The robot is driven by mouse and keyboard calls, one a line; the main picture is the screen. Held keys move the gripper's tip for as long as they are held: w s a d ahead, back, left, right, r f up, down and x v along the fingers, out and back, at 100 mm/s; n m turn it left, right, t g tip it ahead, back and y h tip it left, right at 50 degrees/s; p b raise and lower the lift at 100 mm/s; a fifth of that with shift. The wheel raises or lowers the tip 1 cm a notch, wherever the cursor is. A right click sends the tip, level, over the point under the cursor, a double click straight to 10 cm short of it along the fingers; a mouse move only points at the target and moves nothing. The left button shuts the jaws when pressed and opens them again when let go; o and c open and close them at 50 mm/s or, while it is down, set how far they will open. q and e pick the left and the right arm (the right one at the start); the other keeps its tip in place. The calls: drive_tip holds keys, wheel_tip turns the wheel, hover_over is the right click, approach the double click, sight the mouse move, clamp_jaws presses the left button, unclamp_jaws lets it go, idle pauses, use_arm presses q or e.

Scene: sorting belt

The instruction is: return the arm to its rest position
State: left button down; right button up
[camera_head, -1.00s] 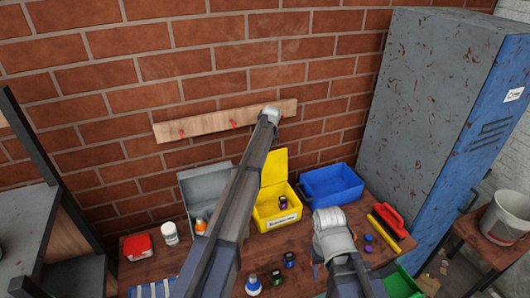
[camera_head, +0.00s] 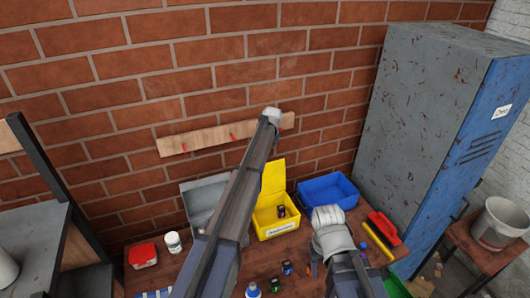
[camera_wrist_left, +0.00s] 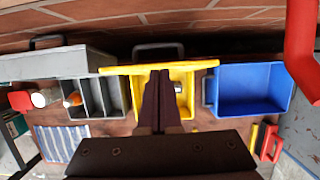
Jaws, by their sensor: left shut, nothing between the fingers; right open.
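My left arm (camera_head: 235,205) rises from the bottom of the head view to a pale joint in front of the wooden rail; its gripper is hidden there. In the left wrist view my left gripper (camera_wrist_left: 158,128) is shut and empty, with its fingers in front of the yellow bin (camera_wrist_left: 180,123). My right arm (camera_head: 331,238) is folded low, with a pale joint in front of the blue bin. My right gripper (camera_head: 313,265) hangs over the bench, open, and is mostly hidden by the arm.
The bench (camera_head: 200,268) holds a grey divided box (camera_head: 202,198), a yellow bin (camera_head: 276,229), a blue bin (camera_head: 325,188), a red-handled brush (camera_head: 384,229) and several small bottles. A grey-blue locker (camera_head: 425,130) stands right, a shelf (camera_head: 30,235) left. The brick wall is close behind.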

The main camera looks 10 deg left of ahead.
use_arm(q)
drive_tip(key=s+d+f+n+g+b, duration=0.1)
drive_tip(key=s+d+f+n+b, duration=0.3)
drive_tip(key=s, duration=1.2)
drive_tip(key=s+d+f+n+g+b, duration=0.1)
drive_tip(key=s+d+f+n+b, duration=0.3)
drive_tip(key=s+n, duration=0.8)
drive_tip(key=s+d+f+n+g+b, duration=0.1)
drive_tip(key=s+d+f+n+b, duration=0.3)
drive_tip(key=s, duration=1.6)
drive_tip(key=shift+d+f+n+h, duration=0.45)
drive_tip(key=shift+d+n, duration=1.3)
drive_tip(key=shift+n, duration=0.85)
